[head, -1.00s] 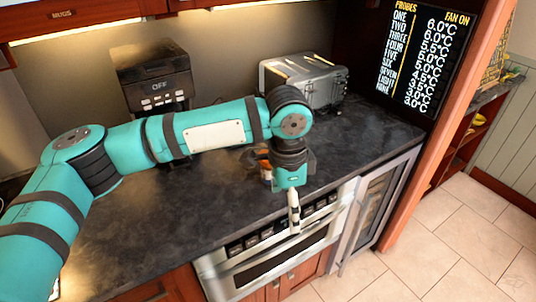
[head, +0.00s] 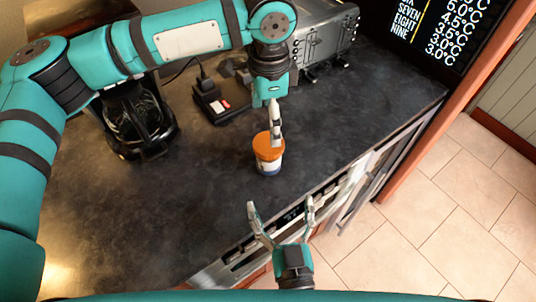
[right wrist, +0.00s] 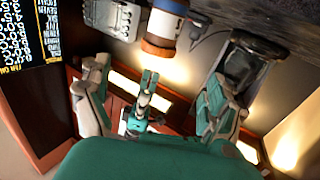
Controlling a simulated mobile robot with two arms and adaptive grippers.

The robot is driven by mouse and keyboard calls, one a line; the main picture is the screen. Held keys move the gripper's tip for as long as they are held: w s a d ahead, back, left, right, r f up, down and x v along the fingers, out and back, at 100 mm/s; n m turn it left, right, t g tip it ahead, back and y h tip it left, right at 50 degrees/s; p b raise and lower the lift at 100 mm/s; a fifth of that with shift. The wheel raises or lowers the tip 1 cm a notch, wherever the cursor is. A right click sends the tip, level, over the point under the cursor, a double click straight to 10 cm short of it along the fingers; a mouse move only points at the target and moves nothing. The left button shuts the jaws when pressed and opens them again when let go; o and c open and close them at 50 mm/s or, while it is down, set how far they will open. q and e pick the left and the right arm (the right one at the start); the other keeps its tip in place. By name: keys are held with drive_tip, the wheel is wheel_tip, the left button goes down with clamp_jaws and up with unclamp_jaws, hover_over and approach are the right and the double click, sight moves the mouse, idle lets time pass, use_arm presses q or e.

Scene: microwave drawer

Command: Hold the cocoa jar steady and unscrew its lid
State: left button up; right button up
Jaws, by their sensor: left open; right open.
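The cocoa jar (head: 268,167) stands upright on the dark counter, with a white and blue body and an orange lid (head: 264,152). In the right wrist view the jar (right wrist: 164,24) appears upside down at the top, with its lid (right wrist: 158,48) lowest. My left gripper (head: 274,138) points down over the lid and covers part of it in the head view. In the right wrist view my left gripper (right wrist: 149,76) appears apart from the lid. My right gripper (head: 280,203) is open and empty at the counter's front edge, its fingers facing the jar.
A black coffee maker (head: 137,125) stands at the left and a silver toaster (head: 325,40) at the back right. A small black device (head: 215,103) with a cable lies behind the jar. The counter left of the jar is clear.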

sight(271, 159)
use_arm(q)
drive_tip(key=shift+w+f, duration=0.15)
drive_tip(key=shift+w, duration=0.15)
use_arm(e)
drive_tip(key=w, duration=0.5)
drive_tip(key=w+a, duration=0.1)
drive_tip(key=w, duration=0.3)
drive_tip(key=w+a, duration=0.1)
drive_tip(key=w, duration=0.4)
drive_tip(key=shift+w+a+f, duration=0.1)
drive_tip(key=shift+w+a, duration=0.1)
drive_tip(key=shift+w, duration=0.1)
clamp_jaws()
use_arm(q)
drive_tip(key=m, duration=0.4)
drive_tip(key=shift+f, duration=4)
